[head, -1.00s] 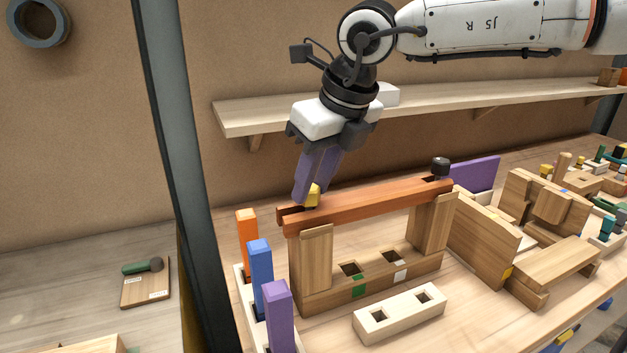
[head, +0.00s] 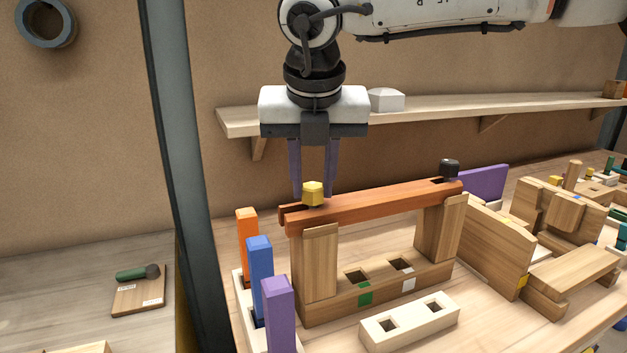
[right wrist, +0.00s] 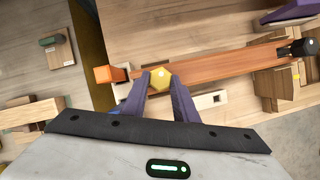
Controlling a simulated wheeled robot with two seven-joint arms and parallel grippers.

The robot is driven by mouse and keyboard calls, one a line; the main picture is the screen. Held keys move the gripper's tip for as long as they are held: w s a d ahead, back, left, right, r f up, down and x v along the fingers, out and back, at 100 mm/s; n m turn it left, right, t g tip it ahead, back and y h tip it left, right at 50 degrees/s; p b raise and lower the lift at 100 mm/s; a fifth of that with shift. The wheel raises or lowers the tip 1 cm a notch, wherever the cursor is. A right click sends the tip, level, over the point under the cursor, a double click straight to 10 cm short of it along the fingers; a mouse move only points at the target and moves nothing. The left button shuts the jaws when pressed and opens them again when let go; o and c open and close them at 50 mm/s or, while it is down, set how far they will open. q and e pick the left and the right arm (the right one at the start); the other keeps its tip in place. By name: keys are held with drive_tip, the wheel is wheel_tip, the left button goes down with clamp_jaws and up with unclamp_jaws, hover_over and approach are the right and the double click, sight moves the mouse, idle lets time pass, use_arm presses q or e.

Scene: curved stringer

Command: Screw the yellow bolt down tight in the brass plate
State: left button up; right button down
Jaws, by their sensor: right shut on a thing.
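The yellow bolt (head: 313,193) has a hexagonal head and stands at the left end of a reddish-brown beam (head: 380,202). Its head also shows in the right wrist view (right wrist: 160,77). My right gripper (head: 314,188) comes down from above with its purple fingers shut on the bolt head, one on each side. Its fingertips also show in the right wrist view (right wrist: 160,80). The bolt's shank is hidden, and I cannot make out a brass plate under the head. My left gripper is not in view.
A black knob (head: 449,168) stands at the beam's right end. Orange (head: 247,235), blue (head: 261,275) and purple (head: 278,310) pegs stand front left. A pale block with two holes (head: 410,325) lies in front. A shelf (head: 450,112) runs behind, and a dark post (head: 180,170) stands left.

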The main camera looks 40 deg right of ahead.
drive_tip(key=shift+f, duration=0.15)
drive_tip(key=shift+a+m, duration=0.1)
drive_tip(key=shift+m, duration=0.5)
drive_tip(key=m+g+h+p, duration=0.1)
drive_tip(key=m+p, duration=0.1)
drive_tip(key=shift+a+m, duration=0.1)
drive_tip(key=shift+m, duration=0.2)
drive_tip(key=m+g+p, duration=0.1)
drive_tip(key=m+p, duration=0.1)
drive_tip(key=m, duration=0.1)
drive_tip(key=shift+w+m+h+p, duration=0.15)
drive_tip(key=shift+m+h+p, duration=0.15)
drive_tip(key=shift+p, duration=0.05)
drive_tip(key=shift+f+g, duration=0.15)
drive_tip(key=shift+g, duration=0.15)
drive_tip(key=shift+f+m, duration=0.15)
drive_tip(key=shift+m, duration=0.15)
